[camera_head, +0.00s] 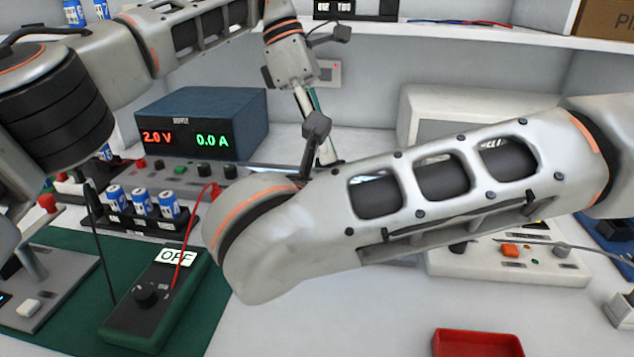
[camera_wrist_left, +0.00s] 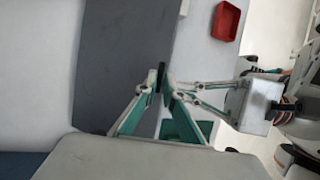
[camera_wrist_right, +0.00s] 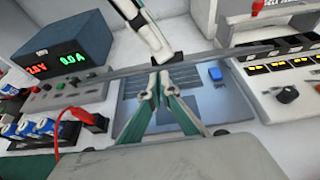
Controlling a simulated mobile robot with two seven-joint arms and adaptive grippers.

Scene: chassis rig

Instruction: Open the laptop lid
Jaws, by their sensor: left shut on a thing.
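The laptop lid (camera_wrist_right: 200,60) shows in the right wrist view as a thin grey edge, raised over the laptop base (camera_wrist_right: 215,98) with its darker keyboard area. In the left wrist view the lid is a broad grey panel (camera_wrist_left: 125,60). My left gripper (camera_wrist_left: 165,80) is shut on the lid's edge; in the head view it (camera_head: 326,155) reaches down behind my right forearm. My right gripper (camera_wrist_right: 157,78) has its fingertips together in front of the lid edge; I cannot tell whether they touch it. In the head view my right arm hides most of the laptop and the right gripper.
A blue power supply (camera_head: 203,122) stands at the back left. Batteries in a black holder (camera_head: 140,220) and a green meter marked OFF (camera_head: 155,300) are at left. A white device (camera_head: 510,262) is at right. A red tray (camera_head: 478,343) lies in front.

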